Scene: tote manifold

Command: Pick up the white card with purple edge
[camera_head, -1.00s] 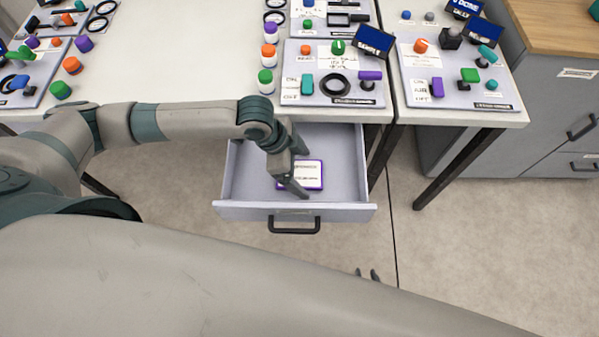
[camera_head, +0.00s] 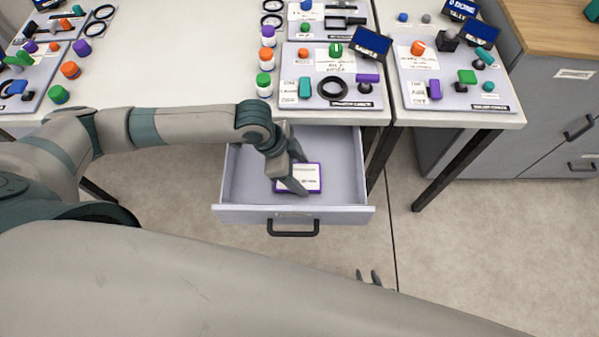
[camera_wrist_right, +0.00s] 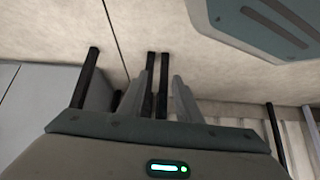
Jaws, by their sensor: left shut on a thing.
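The white card with purple edge (camera_head: 308,176) is inside the open drawer (camera_head: 345,160), below the table's front edge. My left gripper (camera_head: 302,176) reaches down into the drawer from the left and is shut on the card. Its fingers cover the card's left part. I cannot tell whether the card touches the drawer floor. My right gripper (camera_wrist_right: 152,95) is open and empty, its two fingers apart over the floor. Its fingertips also show low in the head view (camera_head: 369,277), clear of the drawer.
The drawer's front panel with a black handle (camera_head: 293,230) stands near the gripper. The white table (camera_head: 185,60) holds panels with knobs, small labels and several capped bottles (camera_head: 265,85). A grey cabinet (camera_head: 555,115) is at the right. The floor in front is clear.

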